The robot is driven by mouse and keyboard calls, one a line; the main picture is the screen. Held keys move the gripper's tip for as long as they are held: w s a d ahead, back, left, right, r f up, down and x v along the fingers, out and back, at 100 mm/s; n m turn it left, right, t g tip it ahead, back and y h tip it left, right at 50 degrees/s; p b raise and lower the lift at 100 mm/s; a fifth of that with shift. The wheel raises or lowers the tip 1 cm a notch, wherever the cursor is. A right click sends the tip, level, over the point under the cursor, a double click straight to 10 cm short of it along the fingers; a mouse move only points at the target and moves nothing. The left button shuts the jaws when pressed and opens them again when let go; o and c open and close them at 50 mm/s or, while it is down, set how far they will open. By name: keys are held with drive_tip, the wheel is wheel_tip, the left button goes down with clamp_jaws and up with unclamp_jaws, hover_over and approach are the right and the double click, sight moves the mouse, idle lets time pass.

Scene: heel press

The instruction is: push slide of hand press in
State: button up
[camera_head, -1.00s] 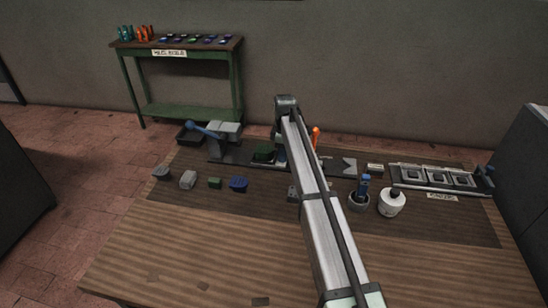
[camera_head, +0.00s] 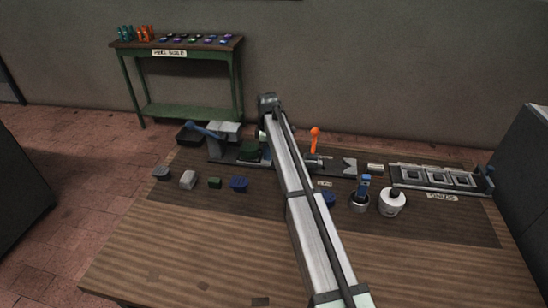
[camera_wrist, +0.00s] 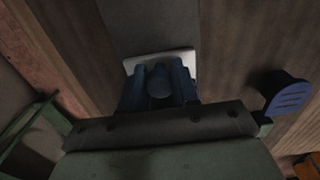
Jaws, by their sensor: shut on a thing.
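The hand press (camera_head: 222,138) stands at the back left of the bench with its blue lever (camera_head: 203,130) pointing up and left. Its slide, with a dark green block (camera_head: 250,150) on it, lies just right of the press head, close to it. In the wrist view my gripper (camera_wrist: 160,72) is shut on a rounded blue-grey knob (camera_wrist: 160,84), which appears to be the slide's handle. A pale plate (camera_wrist: 188,58) shows beyond the fingers. In the head view my arm hides the fingertips and the slide's right end.
An orange-handled clamp (camera_head: 315,138) stands right of my arm. Several small blocks lie in front of the press, including a blue one (camera_head: 239,184). The front of the bench is clear.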

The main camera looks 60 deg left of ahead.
sight(254, 148)
drive_tip(key=shift+s+a, duration=1.85)
drive_tip(key=shift+a, duration=0.05)
drive_tip(key=o, duration=0.4)
drive_tip(key=shift+s+a, duration=0.1)
drive_tip(key=o, duration=1.2)
drive_tip(key=shift+r, duration=0.15)
drive_tip(key=shift+r, duration=1.6)
drive_tip(key=shift+d, duration=0.2)
drive_tip(key=shift+w+d+r, duration=0.5)
drive_tip(key=shift+w+d, duration=0.25)
drive_tip(key=shift+w, duration=0.05)
drive_tip(key=shift+w+d+r, duration=0.5)
drive_tip(key=shift+w+d, duration=0.2)
drive_tip(key=shift+w, duration=0.1)
